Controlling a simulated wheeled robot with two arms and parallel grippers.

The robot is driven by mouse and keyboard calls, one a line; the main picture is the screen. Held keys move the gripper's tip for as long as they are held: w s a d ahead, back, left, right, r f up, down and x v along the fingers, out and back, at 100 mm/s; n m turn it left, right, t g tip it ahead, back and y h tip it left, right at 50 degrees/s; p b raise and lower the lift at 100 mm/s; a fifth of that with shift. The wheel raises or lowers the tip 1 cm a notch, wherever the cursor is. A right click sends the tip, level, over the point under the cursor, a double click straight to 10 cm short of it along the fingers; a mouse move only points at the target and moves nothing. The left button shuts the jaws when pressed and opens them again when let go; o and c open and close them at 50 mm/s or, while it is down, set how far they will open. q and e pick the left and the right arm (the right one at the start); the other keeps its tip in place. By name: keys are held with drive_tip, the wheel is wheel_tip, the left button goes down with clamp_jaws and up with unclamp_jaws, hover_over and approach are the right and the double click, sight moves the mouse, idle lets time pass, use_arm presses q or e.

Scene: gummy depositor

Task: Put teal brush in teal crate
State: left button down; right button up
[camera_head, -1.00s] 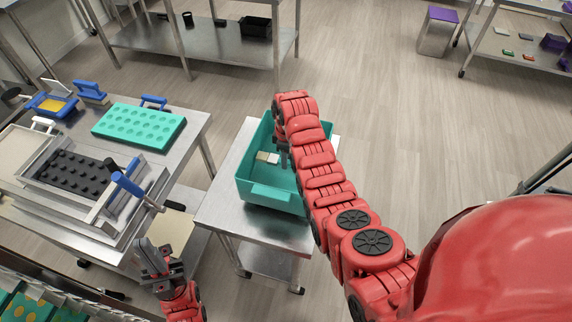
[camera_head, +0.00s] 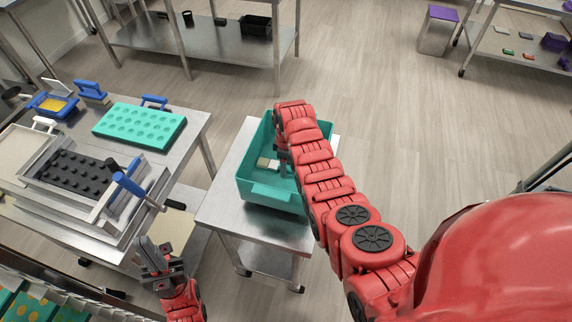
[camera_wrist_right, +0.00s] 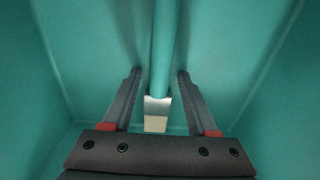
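The teal crate (camera_head: 273,194) stands on a small steel table. The teal brush lies inside it; in the head view its pale bristle end (camera_head: 263,162) shows, and my right arm hides the rest. In the right wrist view the teal handle (camera_wrist_right: 163,45) runs between the fingers, with the metal band and cream bristles (camera_wrist_right: 156,124) below. My right gripper (camera_wrist_right: 158,75) is inside the crate, open, one finger on each side of the brush with gaps between. My left gripper (camera_head: 158,250) is away from the crate at lower left, with nothing visible in it.
A larger steel table at left holds a teal mold (camera_head: 140,127), a black mold (camera_head: 72,174) in a metal frame, and blue-handled tools. The small steel table (camera_head: 240,220) has bare surface in front of the crate. Open floor lies to the right.

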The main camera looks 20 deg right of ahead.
drive_tip(key=shift+r, duration=0.25)
drive_tip(key=shift+w+r, duration=0.1)
drive_tip(key=shift+r, duration=0.45)
wheel_tip(320, 180, up, 4)
drive_tip(key=shift+d+r+b, duration=0.1)
drive_tip(key=shift+r+b, duration=0.1)
drive_tip(key=shift+b, duration=0.9)
wheel_tip(320, 180, up, 6)
drive_tip(key=p, duration=0.4)
drive_tip(key=shift+s+r, duration=0.2)
drive_tip(key=shift+r, duration=0.05)
drive_tip(key=shift+f, duration=0.1)
drive_tip(key=shift+f, duration=0.1)
